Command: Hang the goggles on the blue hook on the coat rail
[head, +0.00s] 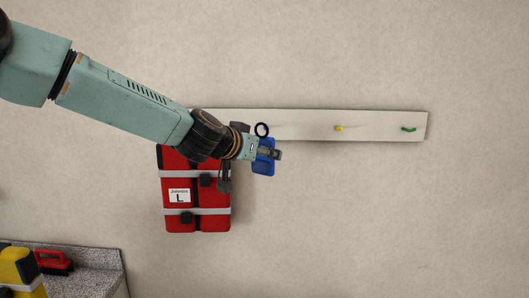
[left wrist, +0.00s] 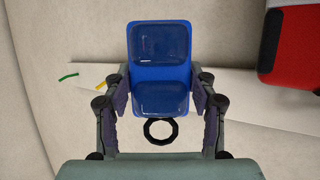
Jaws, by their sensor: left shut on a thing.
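The goggles (head: 263,165) are blue with two lenses and a black ring; they also show in the left wrist view (left wrist: 160,97). My left gripper (head: 268,154) is shut on the goggles, with a finger on each side in the left wrist view. The black ring (head: 262,129) stands up beside the gripper and overlaps the white coat rail (head: 375,124) in the picture. I cannot tell whether it touches the rail. The rail has a yellow hook (head: 338,128) and a green hook (head: 409,129). No blue hook can be made out; the arm and goggles cover part of the rail. My right gripper is out of view.
A red life vest (head: 196,215) hangs at the rail's left end, close beside my gripper. It also shows in the left wrist view (left wrist: 297,50). At the lower left a speckled counter (head: 85,262) holds a red brush (head: 52,262) and a yellow object (head: 17,268). The wall to the right is clear.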

